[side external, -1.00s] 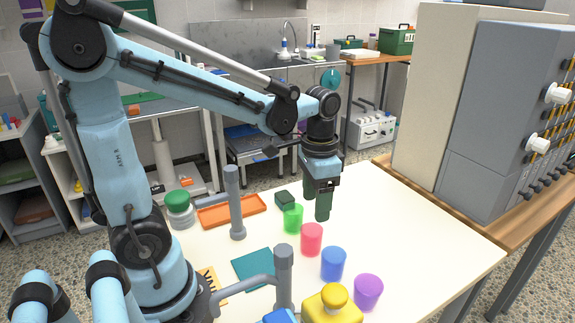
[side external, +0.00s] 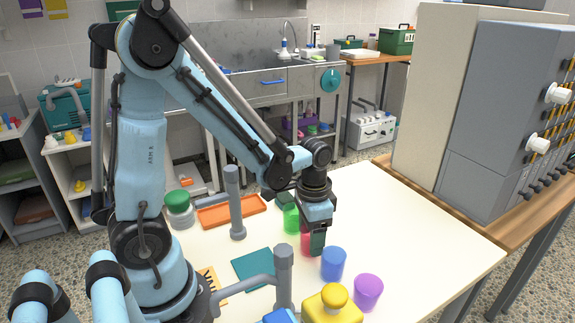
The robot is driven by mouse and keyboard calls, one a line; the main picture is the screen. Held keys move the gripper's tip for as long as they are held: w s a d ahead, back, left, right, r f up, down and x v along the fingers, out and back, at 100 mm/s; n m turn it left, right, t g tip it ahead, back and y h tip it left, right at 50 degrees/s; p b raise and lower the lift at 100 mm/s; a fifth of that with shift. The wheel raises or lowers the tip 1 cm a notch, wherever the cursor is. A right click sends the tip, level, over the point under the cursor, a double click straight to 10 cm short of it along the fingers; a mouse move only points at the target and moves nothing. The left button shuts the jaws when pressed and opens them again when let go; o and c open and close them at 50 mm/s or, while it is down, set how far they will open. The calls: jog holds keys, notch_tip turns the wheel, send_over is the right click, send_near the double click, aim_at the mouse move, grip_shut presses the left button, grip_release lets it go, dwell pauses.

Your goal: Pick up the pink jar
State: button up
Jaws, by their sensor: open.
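The pink jar (side external: 305,243) stands on the white table, between the green jar (side external: 291,217) and the blue jar (side external: 333,264). My gripper (side external: 312,240) points down at the pink jar and hides much of it. One dark green finger crosses in front of the jar's right side. The other finger is hardly visible, so I cannot tell whether the jar lies between the fingers. The gripper is open.
A purple jar (side external: 368,292) stands beyond the blue one to the right. A yellow container (side external: 333,304) is at the front edge of view. Grey posts (side external: 236,205) stand to the left, near an orange tray (side external: 232,211) and a teal square (side external: 258,268). The table's right side is clear.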

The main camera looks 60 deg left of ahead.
jog(key=shift+f, duration=0.55)
jog(key=c, duration=0.8)
jog(key=shift+r, duration=0.25)
